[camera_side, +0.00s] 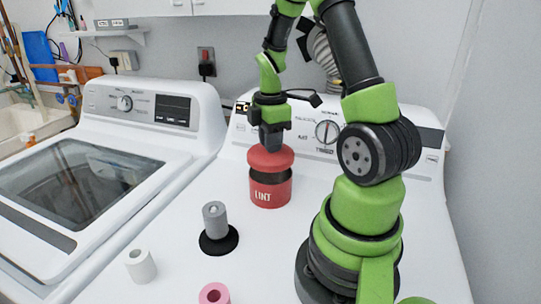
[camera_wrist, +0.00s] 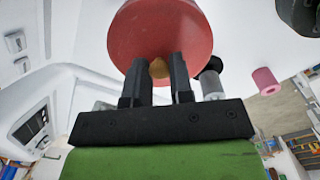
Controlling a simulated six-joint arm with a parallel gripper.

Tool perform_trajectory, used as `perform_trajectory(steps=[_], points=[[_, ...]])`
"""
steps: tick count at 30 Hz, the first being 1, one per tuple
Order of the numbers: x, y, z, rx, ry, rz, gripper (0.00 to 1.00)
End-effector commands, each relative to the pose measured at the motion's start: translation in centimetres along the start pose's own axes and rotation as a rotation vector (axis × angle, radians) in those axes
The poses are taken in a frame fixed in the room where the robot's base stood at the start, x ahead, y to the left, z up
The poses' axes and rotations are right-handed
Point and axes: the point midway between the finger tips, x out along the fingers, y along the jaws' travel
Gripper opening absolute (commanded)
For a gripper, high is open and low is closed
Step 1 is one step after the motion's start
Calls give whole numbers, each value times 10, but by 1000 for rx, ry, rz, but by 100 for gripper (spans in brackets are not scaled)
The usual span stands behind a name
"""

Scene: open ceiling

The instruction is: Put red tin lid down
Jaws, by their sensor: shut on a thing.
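My gripper (camera_side: 271,136) is shut on the knob of the red tin lid (camera_side: 270,157). In the wrist view the lid (camera_wrist: 160,30) is a round red disc, and a bit of its tan knob (camera_wrist: 159,68) shows between my fingers (camera_wrist: 158,72). In the side view the lid is just above the red tin (camera_side: 271,194) marked LINT. The lid looks slightly tilted, and a dark band shows between it and the tin's red wall. I cannot tell whether the lid touches the tin.
A grey spool (camera_side: 214,219) stands on a black disc (camera_side: 218,241) left of the tin. A white roll (camera_side: 140,266) and a pink roll (camera_side: 214,294) are nearer the front. The tin stands on a white machine top beside a washer (camera_side: 120,160). A control panel (camera_side: 340,140) is behind.

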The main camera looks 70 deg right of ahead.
Motion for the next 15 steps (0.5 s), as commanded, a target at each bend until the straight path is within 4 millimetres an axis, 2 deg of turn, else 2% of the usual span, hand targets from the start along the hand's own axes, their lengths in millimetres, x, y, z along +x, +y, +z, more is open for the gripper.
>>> perform_trajectory(steps=[3, 8, 11, 15], points=[[-25, 1, 0, 0, 0, 7, 0], [-44, 4, -2, -2, 0, 3, 0], [-45, 16, -10, -4, 0, 0, 0], [-30, 47, -34, -9, -1, -4, 0]])
